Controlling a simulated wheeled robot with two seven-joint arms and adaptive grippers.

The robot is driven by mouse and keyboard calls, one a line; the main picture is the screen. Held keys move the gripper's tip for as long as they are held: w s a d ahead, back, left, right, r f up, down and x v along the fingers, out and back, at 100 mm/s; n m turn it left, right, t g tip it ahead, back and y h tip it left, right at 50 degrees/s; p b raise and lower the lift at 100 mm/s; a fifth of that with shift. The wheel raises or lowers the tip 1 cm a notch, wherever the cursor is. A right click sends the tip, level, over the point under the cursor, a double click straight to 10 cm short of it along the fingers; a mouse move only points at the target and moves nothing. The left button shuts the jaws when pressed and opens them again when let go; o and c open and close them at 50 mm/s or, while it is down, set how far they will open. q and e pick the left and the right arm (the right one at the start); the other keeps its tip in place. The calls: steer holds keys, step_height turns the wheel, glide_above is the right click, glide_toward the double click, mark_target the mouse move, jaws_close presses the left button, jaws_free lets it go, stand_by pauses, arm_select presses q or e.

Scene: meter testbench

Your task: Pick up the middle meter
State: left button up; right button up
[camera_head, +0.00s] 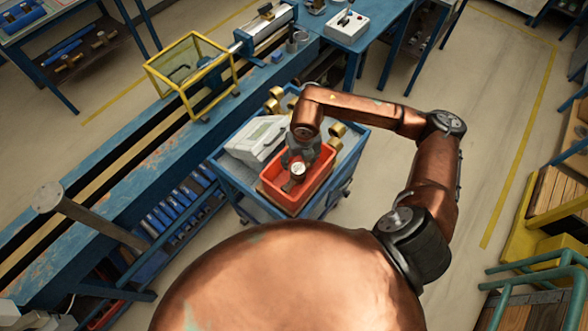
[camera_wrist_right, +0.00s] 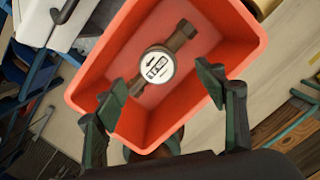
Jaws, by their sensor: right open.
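One meter with a round white dial and brown pipe ends shows in the right wrist view (camera_wrist_right: 157,67), lying in a red bin (camera_wrist_right: 205,22). In the head view the meter (camera_head: 298,169) and the bin (camera_head: 279,197) show on a blue cart, partly covered by my right gripper. No other meter shows inside the bin. My right gripper (camera_wrist_right: 158,92) is open above the bin, with its two fingers apart on either side of the meter's lower part in the picture. It does not hold the meter. My left gripper is not in view.
The blue cart (camera_head: 226,186) also bears a grey-white device (camera_head: 257,139) left of the bin and several brass cylinders (camera_head: 276,93) behind it. A long blue bench (camera_head: 150,145) with a yellow-framed guard (camera_head: 192,75) runs along the left.

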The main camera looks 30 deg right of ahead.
mark_target(298, 168)
step_height(298, 168, down, 4)
steer(key=shift+a+r+p, duration=0.15)
steer(key=shift+p, duration=0.65)
steer(key=shift+w+f, duration=0.2)
steer(key=shift+f, duration=0.4)
steer(key=shift+w+f, duration=0.15)
steer(key=shift+f, duration=0.7)
steer(key=shift+c, duration=0.9)
steer(key=c, duration=1.3)
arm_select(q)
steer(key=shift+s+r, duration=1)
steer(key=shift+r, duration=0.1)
arm_select(e)
jaws_close()
